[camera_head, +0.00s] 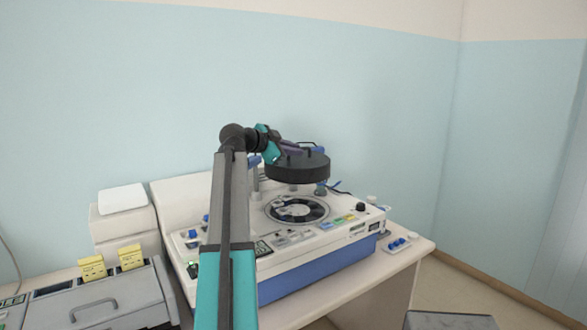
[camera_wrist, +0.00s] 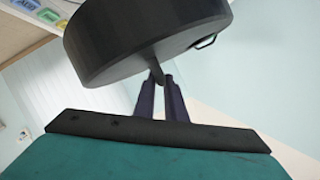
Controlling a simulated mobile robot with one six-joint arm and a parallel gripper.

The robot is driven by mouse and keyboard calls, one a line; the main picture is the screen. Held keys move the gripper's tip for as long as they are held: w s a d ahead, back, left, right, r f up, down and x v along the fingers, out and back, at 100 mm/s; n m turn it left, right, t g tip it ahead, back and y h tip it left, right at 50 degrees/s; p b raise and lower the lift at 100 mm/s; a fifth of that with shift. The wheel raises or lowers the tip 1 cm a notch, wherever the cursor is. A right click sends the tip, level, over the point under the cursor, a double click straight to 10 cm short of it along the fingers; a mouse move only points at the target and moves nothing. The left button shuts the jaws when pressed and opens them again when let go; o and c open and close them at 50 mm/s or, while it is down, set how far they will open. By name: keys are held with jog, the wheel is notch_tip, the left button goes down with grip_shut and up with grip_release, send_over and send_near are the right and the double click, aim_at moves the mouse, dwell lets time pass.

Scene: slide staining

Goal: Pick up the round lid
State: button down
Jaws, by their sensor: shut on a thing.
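The round lid (camera_head: 298,169) is a dark, thick disc with small handles on top. It is held in the air above the white and blue staining machine (camera_head: 340,236), clear of it. My gripper (camera_head: 291,148) is shut on the lid, at a handle near the lid's edge. In the wrist view the lid (camera_wrist: 130,40) fills the upper part, tilted in that picture, and my gripper's two dark fingers (camera_wrist: 162,82) close on a thin piece beside it. Below the lid, the machine's round opening with a dark and white rotor (camera_head: 297,210) is uncovered.
A grey device with a handle (camera_head: 95,312) and yellow boxes (camera_head: 131,256) stand at the left. A white box (camera_head: 122,198) is behind them. A small tray with blue items (camera_head: 398,244) lies right of the machine. The air right of the lid is free.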

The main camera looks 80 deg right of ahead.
jog(key=shift+r+b, duration=0.3)
jog(key=shift+r, duration=1.65)
